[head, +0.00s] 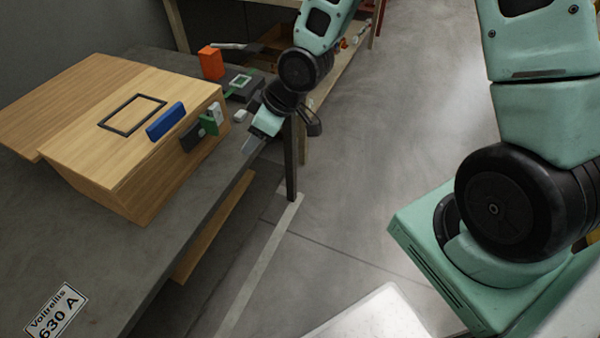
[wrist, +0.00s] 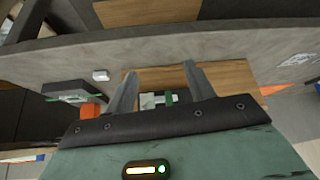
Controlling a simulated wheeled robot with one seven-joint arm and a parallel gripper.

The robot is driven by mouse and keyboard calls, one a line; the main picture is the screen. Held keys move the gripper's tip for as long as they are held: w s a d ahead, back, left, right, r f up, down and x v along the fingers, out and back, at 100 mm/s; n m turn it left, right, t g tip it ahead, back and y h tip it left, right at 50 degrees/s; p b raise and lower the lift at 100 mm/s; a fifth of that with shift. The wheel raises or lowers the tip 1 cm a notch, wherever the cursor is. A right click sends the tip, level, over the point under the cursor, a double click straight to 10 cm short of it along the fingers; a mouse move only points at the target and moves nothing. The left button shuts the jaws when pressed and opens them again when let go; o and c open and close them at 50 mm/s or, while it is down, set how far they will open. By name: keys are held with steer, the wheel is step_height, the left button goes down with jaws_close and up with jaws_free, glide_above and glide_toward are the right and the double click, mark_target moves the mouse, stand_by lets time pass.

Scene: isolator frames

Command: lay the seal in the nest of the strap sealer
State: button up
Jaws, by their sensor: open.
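My gripper (head: 247,146) hangs over the front edge of the grey bench, right of the wooden box, with its fingers apart and nothing between the tips. In the wrist view the open fingers (wrist: 160,74) frame part of the box behind them. A small pale block (head: 240,116), which looks like the seal, lies on the bench just beyond my gripper; it also shows in the wrist view (wrist: 101,75), left of the fingers. A dark low device with a green-edged pale top (head: 241,82), probably the strap sealer, sits farther back. I cannot make out its nest.
The wooden box (head: 120,180) fills the bench's left; a black frame and blue bar (head: 165,121) are on top. Green, white and dark fittings (head: 209,125) project from its right side. An orange block (head: 210,62) stands behind the device.

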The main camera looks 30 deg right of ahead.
steer(key=s+a+r+m+g+h, duration=0.1)
steer(key=s+r, duration=0.5)
steer(key=s, duration=0.6)
steer(key=s+a+r+g+h, duration=0.1)
steer(key=s+r+g+h, duration=0.2)
steer(key=s, duration=0.9)
step_height(320, 180, up, 4)
steer(key=shift+a+f+m, duration=0.25)
steer(key=shift+a+m, duration=0.1)
steer(key=shift+m, duration=0.05)
steer(key=shift+r, duration=0.1)
